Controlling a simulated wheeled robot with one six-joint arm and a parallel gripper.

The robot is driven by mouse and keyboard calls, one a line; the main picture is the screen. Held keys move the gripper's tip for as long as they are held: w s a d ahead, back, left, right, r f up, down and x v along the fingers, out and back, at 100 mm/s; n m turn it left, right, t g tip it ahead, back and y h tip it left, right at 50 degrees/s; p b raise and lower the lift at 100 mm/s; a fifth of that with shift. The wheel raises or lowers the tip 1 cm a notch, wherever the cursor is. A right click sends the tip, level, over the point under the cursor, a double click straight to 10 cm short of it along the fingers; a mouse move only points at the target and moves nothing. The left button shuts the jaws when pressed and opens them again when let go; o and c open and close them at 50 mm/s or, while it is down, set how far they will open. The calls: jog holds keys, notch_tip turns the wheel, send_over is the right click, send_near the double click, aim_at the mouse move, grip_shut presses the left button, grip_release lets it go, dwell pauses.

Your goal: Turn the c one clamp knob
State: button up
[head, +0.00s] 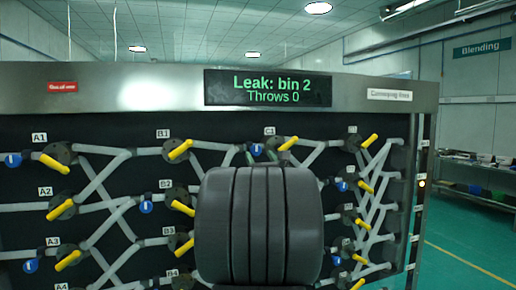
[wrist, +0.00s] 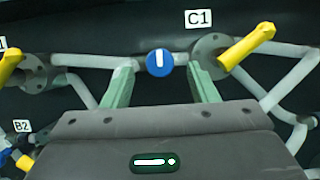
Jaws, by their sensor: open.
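The C1 clamp knob (wrist: 160,62) is a round blue knob with a white upright bar, on a pale pipe left of the C1 label (wrist: 198,18). It also shows in the head view (head: 256,150). My gripper (wrist: 159,70) is open, its two green fingers on either side of the knob with a gap to each. Whether the fingertips reach as deep as the knob I cannot tell. In the head view my arm covers the panel below the knob, and only the fingertips of my gripper (head: 253,155) show.
The yellow C1 lever (wrist: 247,46) on its round grey flange (wrist: 209,50) is close to the right finger. Several more yellow levers, blue knobs and pale pipes cover the dark panel. A display (head: 268,87) above reads "Leak: bin 2, Throws 0". Open green floor (head: 465,245) is at right.

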aim_at(257, 151)
jog(key=shift+p+x, duration=0.35)
jog(key=shift+x, duration=1.2)
jog(key=shift+c, duration=0.2)
jog(key=c, duration=0.9)
jog(key=shift+f, duration=0.1)
